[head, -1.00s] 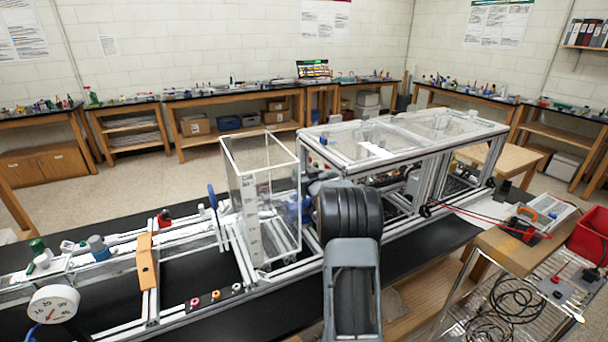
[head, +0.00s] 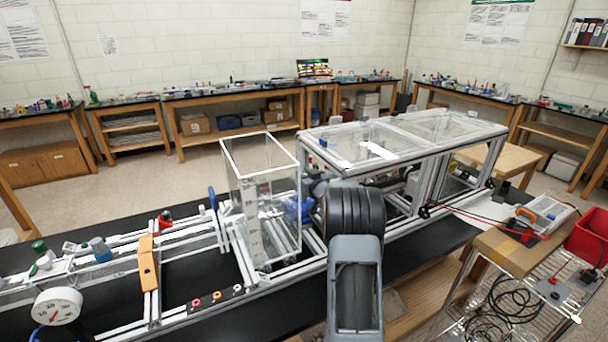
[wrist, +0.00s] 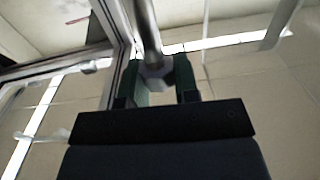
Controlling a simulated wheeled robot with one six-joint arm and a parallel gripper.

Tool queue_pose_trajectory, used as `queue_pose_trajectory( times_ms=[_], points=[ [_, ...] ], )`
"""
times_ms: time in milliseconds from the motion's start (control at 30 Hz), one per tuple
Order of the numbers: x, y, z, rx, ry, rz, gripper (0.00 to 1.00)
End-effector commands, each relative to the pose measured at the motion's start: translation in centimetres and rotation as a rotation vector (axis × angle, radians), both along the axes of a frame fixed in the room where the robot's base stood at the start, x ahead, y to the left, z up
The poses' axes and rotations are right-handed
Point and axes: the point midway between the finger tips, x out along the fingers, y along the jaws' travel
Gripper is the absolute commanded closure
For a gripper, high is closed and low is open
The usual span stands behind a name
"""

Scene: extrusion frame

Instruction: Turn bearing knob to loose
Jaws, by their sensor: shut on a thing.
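In the wrist view, my gripper (wrist: 158,78) has its two dark green fingers on either side of a light grey, angular knob (wrist: 155,72), which I take to be the bearing knob. The fingers are shut on it. A round metal rod (wrist: 147,25) runs up from the knob in the picture. The knob's markings and turned position cannot be read. In the head view my own arm covers the gripper and the knob, close to the extrusion frame (head: 412,190).
A clear tank (head: 262,195) stands left of my arm. Clear panels (head: 435,125) top the frame at right. An orange bracket (head: 148,262) and a dial gauge (head: 57,305) sit at left. A wire cart with cables (head: 505,300) stands at right.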

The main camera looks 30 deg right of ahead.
Motion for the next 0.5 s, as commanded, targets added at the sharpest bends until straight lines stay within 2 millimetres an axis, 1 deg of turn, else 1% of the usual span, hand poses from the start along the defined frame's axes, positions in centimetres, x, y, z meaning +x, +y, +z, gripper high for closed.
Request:
queue_pose_trajectory(
  times_ms=[267, 300, 500],
  points=[
    [-0.03, -0.04, 0.00, 0.000, 0.001, 0.003, 0.95],
    [-0.03, -0.04, 0.01, 0.000, 0.000, 0.003, 0.68],
    [-0.02, -0.01, 0.00, 0.000, 0.001, 0.003, 0.49]
  ],
)
